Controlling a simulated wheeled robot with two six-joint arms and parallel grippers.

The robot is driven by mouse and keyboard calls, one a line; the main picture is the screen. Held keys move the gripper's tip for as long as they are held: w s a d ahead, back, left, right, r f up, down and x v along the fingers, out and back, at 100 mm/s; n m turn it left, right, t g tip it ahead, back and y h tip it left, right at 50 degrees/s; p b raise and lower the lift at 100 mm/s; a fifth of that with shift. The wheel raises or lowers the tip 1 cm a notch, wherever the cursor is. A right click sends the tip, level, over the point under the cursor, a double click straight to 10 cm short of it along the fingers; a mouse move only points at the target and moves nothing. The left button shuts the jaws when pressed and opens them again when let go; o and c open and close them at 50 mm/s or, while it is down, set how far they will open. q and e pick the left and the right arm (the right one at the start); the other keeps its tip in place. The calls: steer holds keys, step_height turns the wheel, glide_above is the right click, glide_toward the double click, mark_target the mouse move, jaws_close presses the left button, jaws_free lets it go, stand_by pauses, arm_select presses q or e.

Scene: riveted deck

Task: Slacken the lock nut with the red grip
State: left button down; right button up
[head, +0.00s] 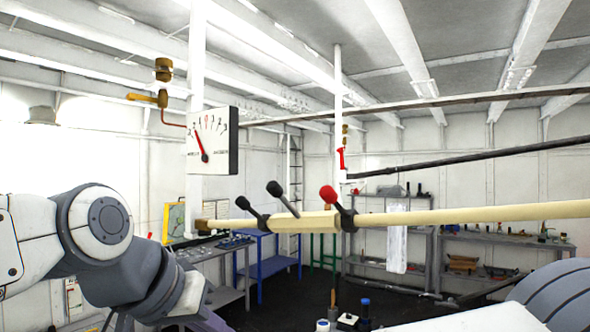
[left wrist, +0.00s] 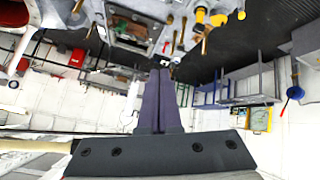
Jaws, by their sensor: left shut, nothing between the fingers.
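The red grip (head: 328,194) is a ball on a short black lever. The lever rises from a black collar, the lock nut (head: 347,218), around a long cream pole (head: 460,215). Two similar levers with black grips (head: 274,188) (head: 243,203) stand further left on the pole. My left arm comes in at the lower left of the head view, well left of and below the red grip; its fingertips are not clear there. In the left wrist view my left gripper (left wrist: 160,72) is shut and empty, its dark fingers together. My right gripper is not in view.
A dial gauge (head: 212,142) hangs on a white post above the pole's left end. Blue and grey benches (head: 263,262) and shelves (head: 470,240) with tools stand behind. Several small items, including a blue-capped one (head: 364,308), stand below the pole.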

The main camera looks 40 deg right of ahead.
mark_target(321, 191)
arm_select(q)
steer(key=s+d+r+m+h+p, duration=0.1)
steer(key=s+d+r+h, duration=0.1)
steer(key=r, duration=1.1)
steer(key=s+d+r+m+h+p, duration=0.1)
steer(key=d+r, duration=0.4)
steer(key=r, duration=0.8)
steer(key=s+h+p, duration=0.1)
steer(key=h, duration=0.1)
steer(key=shift+s+d+r+m+h, duration=0.15)
steer(key=shift+d+r+m+h, duration=0.15)
steer(key=shift+m+h, duration=0.1)
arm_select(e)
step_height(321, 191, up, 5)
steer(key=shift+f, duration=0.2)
